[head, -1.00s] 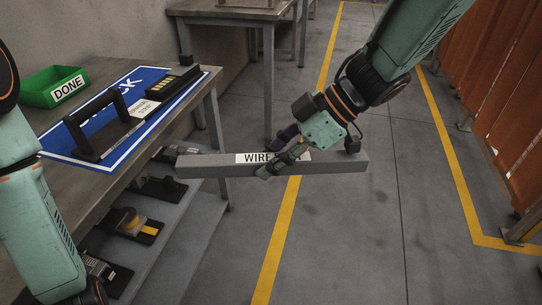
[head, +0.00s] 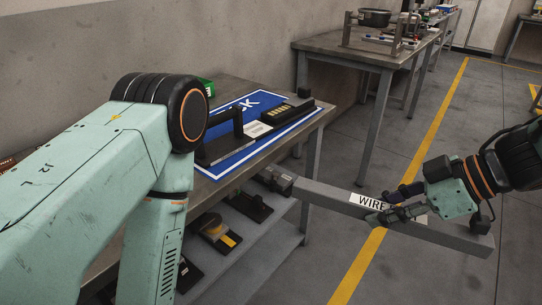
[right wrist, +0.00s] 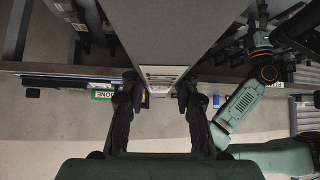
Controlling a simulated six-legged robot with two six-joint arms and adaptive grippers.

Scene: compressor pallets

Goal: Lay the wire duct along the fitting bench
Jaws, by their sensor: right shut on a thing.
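The wire duct (head: 325,196) is a long grey bar with a white label partly reading "WIRE". In the head view it slants down to the right, its left end by the near bench's front leg, below the top. My right gripper (head: 388,206) is shut on it near the label, over the floor. In the right wrist view the duct (right wrist: 165,30) runs away between the fingers (right wrist: 158,97). The near bench (head: 318,123) carries a blue mat (head: 232,163). Which bench is the fitting bench I cannot tell. My left arm crosses the left side; its gripper is out of view.
A black handled frame (head: 226,146) and a dark block with yellow cells (head: 281,118) lie on the mat. Several tools sit on the lower shelf (head: 262,250). A second bench (head: 385,57) holds equipment farther back. The floor between is clear.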

